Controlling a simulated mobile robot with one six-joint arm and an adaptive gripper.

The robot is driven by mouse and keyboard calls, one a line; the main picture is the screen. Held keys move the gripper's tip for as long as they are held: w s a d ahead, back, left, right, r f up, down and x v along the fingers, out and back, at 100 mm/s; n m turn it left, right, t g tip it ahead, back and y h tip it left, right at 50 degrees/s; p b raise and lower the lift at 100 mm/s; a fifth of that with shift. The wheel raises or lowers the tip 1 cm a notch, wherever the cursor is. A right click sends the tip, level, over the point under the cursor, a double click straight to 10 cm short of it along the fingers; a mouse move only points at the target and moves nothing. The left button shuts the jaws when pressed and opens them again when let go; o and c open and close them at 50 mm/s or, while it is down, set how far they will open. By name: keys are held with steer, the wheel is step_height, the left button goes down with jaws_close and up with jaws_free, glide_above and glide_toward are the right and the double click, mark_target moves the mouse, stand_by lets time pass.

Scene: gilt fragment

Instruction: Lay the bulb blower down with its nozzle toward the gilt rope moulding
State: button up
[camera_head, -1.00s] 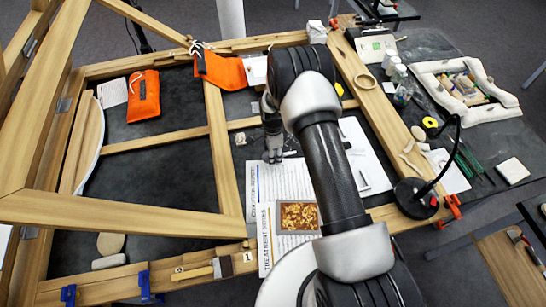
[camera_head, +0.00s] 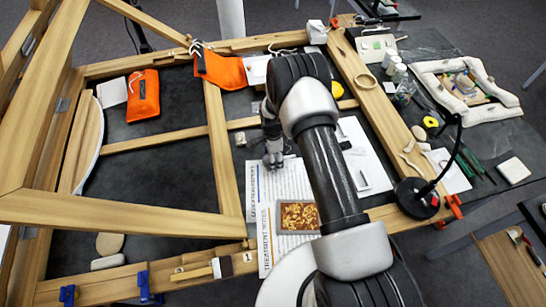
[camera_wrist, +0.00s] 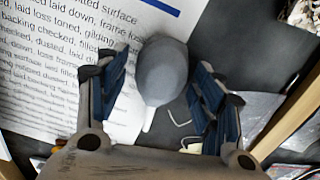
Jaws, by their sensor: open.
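The bulb blower shows in the wrist view as a grey egg-shaped bulb (camera_wrist: 163,70) with a short white nozzle (camera_wrist: 148,120) pointing toward the bottom of the picture. My gripper (camera_wrist: 161,66) is open, with one blue-padded finger on each side of the bulb and a gap on both sides. In the head view my gripper (camera_head: 274,160) is low over the upper edge of the printed sheets, and I cannot make out the blower there. I cannot identify the gilt rope moulding with certainty; a rough textured piece (camera_wrist: 300,12) is cut off at the wrist view's upper right corner.
Printed sheets (camera_head: 266,200) lie beneath and in front of my gripper, with a gold-and-brown patterned square (camera_head: 298,216) on them. Wooden frame bars (camera_head: 222,150) stand to the left. A black lamp (camera_head: 417,197) and a white padded frame (camera_head: 508,101) are at the right.

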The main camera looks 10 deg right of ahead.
steer(key=shift+r+p, duration=0.3)
steer(key=shift+r, duration=0.25)
steer(key=s+r+n+t, duration=0.1)
steer(key=s+r+n, duration=0.3)
steer(key=r, duration=1.4)
steer(key=s+r+n+t, duration=0.1)
steer(key=s+r+n, duration=0.25)
steer(key=r, duration=1.35)
steer(key=s+r+n+t, duration=0.1)
steer(key=s+r+n, duration=0.4)
steer(key=s, duration=0.7)
steer(key=s+r+n+t, duration=0.1)
steer(key=s+r+n, duration=0.4)
steer(key=s, duration=0.7)
steer(key=shift+s+r+t, duration=0.3)
steer(key=shift+r, duration=0.05)
steer(key=shift+n, duration=0.25)
